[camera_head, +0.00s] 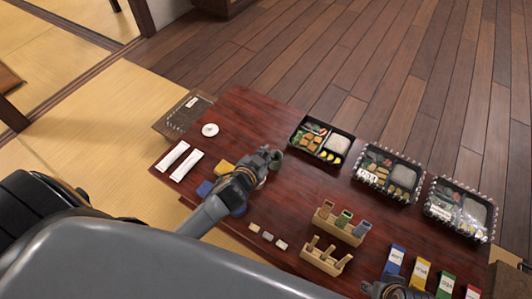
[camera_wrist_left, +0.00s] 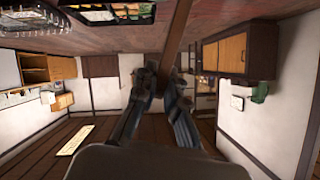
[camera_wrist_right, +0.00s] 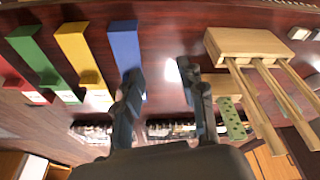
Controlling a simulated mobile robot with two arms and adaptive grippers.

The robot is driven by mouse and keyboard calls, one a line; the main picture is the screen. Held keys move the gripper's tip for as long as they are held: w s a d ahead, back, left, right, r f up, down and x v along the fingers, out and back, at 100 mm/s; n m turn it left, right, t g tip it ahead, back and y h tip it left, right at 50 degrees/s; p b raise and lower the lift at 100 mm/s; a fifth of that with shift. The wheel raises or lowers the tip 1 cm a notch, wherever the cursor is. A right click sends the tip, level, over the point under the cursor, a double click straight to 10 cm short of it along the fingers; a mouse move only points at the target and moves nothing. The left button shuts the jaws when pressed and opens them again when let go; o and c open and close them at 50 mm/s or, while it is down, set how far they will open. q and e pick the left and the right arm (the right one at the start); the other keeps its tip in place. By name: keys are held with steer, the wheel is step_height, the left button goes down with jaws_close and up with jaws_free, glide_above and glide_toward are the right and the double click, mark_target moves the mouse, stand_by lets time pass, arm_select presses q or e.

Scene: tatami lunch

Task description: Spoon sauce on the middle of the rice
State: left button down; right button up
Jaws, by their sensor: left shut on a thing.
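My left gripper (camera_head: 275,158) is over the middle of the table, shut on a thin brown stick (camera_wrist_left: 179,32) that looks like a wooden spoon handle; its far end is not clear. White rice (camera_head: 340,144) fills the right compartment of an open black lunch box (camera_head: 303,149), beyond and right of this gripper. No sauce can be made out for sure. A pale round thing (camera_head: 261,184) is partly hidden under the left gripper. My right gripper (camera_wrist_right: 162,85) is open and empty, near the front right of the table, with its fingers apart.
Two more lunch boxes (camera_head: 390,174) (camera_head: 459,207) stand to the right. Wooden holders (camera_head: 338,227) (camera_head: 326,256) stand in front. Blue, yellow, green and red packs (camera_head: 396,259) line the front right. A small white dish (camera_head: 210,130) and white packets lie left.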

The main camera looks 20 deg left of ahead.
arm_select(q)
step_height(320, 180, down, 3)
steer(key=b, duration=0.3)
steer(key=shift+r, duration=0.1)
arm_select(e)
steer(key=v, duration=0.8)
arm_select(q)
steer(key=shift+f+b, duration=0.85)
steer(key=shift+b, duration=0.1)
arm_select(e)
steer(key=w+t, duration=0.2)
steer(key=w, duration=0.1)
steer(key=w+a, duration=0.1)
steer(key=shift+w+f+t+y, duration=0.2)
steer(key=shift+w+t+y, duration=0.1)
steer(key=shift+t, duration=0.1)
arm_select(q)
steer(key=shift+f, duration=0.3)
arm_select(e)
steer(key=shift+w+a+r+t, duration=0.15)
steer(key=shift+w+t, duration=0.05)
steer(key=shift+w, duration=0.15)
steer(key=shift+w+a+r+t, duration=0.1)
steer(key=shift+w+r+t, duration=0.1)
steer(key=shift+w, duration=0.2)
